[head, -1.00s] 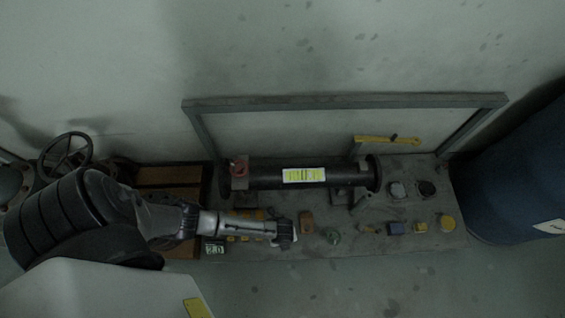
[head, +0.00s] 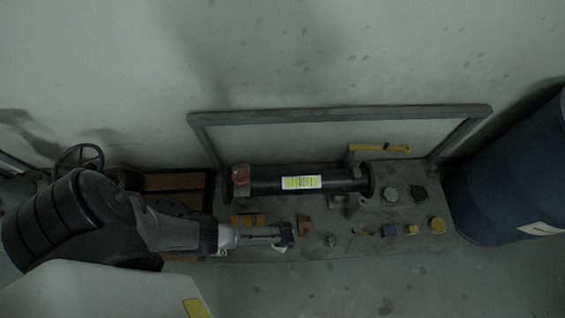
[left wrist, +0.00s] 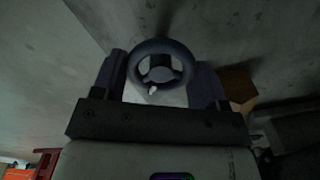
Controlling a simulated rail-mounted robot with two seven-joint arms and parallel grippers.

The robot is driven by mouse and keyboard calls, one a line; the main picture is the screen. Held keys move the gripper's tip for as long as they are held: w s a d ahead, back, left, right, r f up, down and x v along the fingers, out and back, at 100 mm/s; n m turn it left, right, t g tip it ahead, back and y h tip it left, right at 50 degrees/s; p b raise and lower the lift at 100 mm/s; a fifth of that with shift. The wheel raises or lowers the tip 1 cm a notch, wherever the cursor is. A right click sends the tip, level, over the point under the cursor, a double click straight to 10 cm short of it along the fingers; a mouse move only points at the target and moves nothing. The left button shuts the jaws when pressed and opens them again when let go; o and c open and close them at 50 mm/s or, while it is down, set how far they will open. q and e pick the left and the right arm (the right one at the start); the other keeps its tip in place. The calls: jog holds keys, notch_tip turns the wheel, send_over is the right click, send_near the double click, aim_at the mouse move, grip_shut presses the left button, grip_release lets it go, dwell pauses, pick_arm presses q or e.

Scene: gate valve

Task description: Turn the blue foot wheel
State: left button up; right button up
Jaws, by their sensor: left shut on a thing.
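The foot wheel (left wrist: 161,72) is a dark bluish ring with spokes, seen in the left wrist view. It sits between the two fingers of my left gripper (left wrist: 160,82), which is shut on its rim from both sides. A small pale piece shows at the hub. In the head view my left gripper (head: 285,236) points right, low over the bench near its front edge. I cannot make out the wheel there, as the gripper covers that spot. My right gripper is in neither view.
The grey bench (head: 345,245) carries a black pipe (head: 265,187), a yellow-handled lever (head: 380,149) and several small parts. A brown block (head: 304,225) stands just right of the gripper. A large blue drum (head: 510,185) is at right, a dark handwheel (head: 78,160) at left.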

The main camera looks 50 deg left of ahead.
pick_arm(q)
jog(key=n+p, duration=0.1)
jog(key=n, duration=0.2)
jog(key=shift+n, duration=0.9)
jog(key=o, duration=0.9)
jog(key=shift+w, duration=0.1)
jog(key=shift+r+p, duration=5.7)
jog(key=shift+r, duration=1.2)
